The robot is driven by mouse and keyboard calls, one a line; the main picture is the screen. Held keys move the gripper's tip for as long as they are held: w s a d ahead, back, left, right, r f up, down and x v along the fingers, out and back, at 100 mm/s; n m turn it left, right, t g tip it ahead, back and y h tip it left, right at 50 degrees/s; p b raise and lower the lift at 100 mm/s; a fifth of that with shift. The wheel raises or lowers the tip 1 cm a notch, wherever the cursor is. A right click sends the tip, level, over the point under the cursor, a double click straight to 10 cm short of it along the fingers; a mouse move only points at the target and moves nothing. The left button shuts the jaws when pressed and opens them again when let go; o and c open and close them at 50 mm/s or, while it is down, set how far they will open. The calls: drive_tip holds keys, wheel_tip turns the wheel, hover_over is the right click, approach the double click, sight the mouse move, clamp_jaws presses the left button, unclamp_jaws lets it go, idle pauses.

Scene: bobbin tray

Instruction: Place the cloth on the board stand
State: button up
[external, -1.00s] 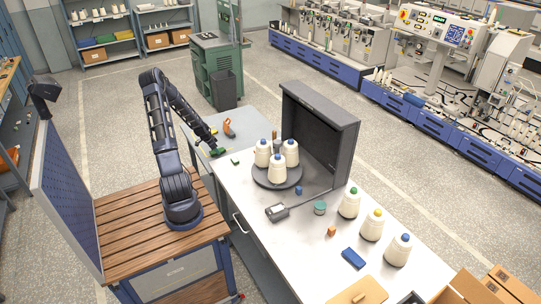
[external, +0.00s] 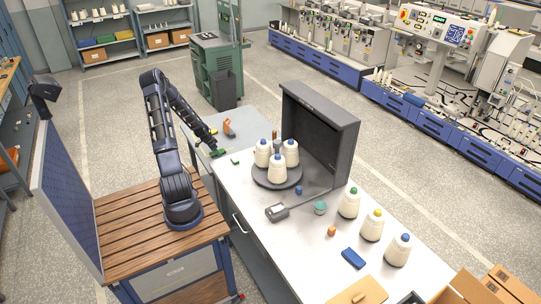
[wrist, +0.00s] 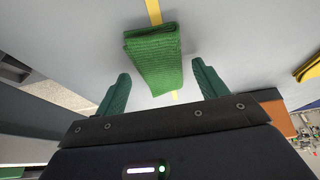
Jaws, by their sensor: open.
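The green folded cloth (wrist: 153,62) lies on the grey surface, across a yellow stripe, in the wrist view. My gripper (wrist: 160,82) is open, with one teal finger on each side of the cloth's near end and a gap to each. In the external view my gripper (external: 214,147) is low over the far left end of the table, where green shows around its tip; I cannot tell cloth from fingers there. A light wooden board (external: 360,292) lies at the table's near edge. I cannot tell which thing is the board stand.
A round dark tray (external: 277,177) with white thread cones stands before a dark grey upright panel (external: 325,115).

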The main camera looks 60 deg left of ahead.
drive_tip(key=v, duration=1.2)
drive_tip(key=w+d+r+g+y, duration=0.1)
drive_tip(key=w+d+r, duration=0.3)
drive_tip(key=d+r, duration=0.9)
drive_tip(key=w+d+r+g+y, duration=0.1)
drive_tip(key=w+d+r, duration=0.2)
drive_tip(key=d+r, duration=1)
drive_tip(key=s+d+r, duration=0.2)
drive_tip(key=s+d, duration=0.3)
drive_tip(key=d, duration=0.3)
drive_tip(key=s+d+r+t+h, duration=0.1)
drive_tip(key=s+d+r, duration=0.2)
drive_tip(key=s+d, duration=0.2)
drive_tip(key=s+d+r+t+h, duration=0.1)
drive_tip(key=s+d, duration=0.5)
drive_tip(key=d, duration=0.6)
drive_tip(key=shift+r, duration=0.75)
drive_tip(key=shift+o, duration=0.2)
